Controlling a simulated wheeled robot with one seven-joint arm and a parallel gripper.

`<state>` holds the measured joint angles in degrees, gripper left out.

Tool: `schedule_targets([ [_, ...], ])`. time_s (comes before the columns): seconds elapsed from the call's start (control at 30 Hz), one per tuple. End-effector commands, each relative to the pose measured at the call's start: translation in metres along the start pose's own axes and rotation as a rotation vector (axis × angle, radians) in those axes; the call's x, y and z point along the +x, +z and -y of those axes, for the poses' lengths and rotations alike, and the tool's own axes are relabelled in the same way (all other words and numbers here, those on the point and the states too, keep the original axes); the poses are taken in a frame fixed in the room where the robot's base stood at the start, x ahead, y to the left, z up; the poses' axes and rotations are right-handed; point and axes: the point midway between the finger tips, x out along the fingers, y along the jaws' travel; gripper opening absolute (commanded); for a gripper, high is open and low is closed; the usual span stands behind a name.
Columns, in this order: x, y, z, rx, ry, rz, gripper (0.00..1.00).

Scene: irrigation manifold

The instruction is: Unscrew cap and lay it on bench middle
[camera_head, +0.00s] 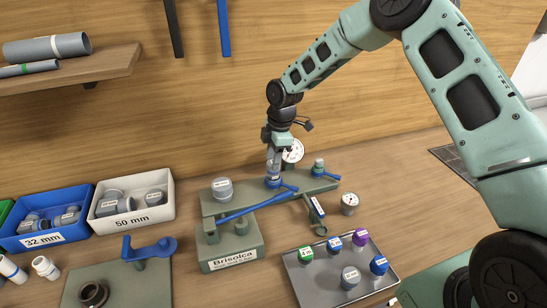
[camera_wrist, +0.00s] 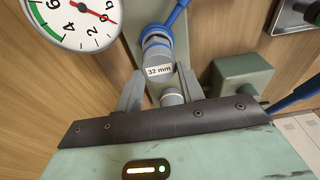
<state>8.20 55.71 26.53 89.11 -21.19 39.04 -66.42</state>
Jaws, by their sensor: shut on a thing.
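My gripper (camera_head: 273,162) points down over the middle port of the green manifold (camera_head: 252,195). In the wrist view its two fingers (camera_wrist: 161,88) are shut on a grey piece labelled 32 mm (camera_wrist: 160,71), which looks like the cap. A blue collar (camera_wrist: 157,40) shows just beyond the cap. In the head view a blue fitting (camera_head: 273,183) sits right below the fingers. I cannot tell whether the cap is still threaded on. A second grey cap (camera_head: 222,188) stands on the manifold's left port. The bench (camera_head: 215,290) is wooden.
A dial gauge (camera_head: 293,151) stands close behind my gripper. Blue handles (camera_head: 245,207) extend from the manifold. A tray (camera_head: 307,292) of several coloured caps is at front right. A white 50 mm bin (camera_head: 165,211) and a blue 32 mm bin (camera_head: 50,246) are left.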

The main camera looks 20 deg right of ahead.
Motion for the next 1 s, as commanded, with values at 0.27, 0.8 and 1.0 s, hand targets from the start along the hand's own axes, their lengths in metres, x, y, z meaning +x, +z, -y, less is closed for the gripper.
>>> schedule_targets([
  [0.27,-0.009,-0.002,0.001,0.000,-0.002,0.000,0.15],
  [0.8,-0.025,-0.004,0.000,0.000,-0.001,0.000,0.15],
  [1.0,-0.030,-0.004,0.000,0.000,-0.001,0.000,0.15],
])
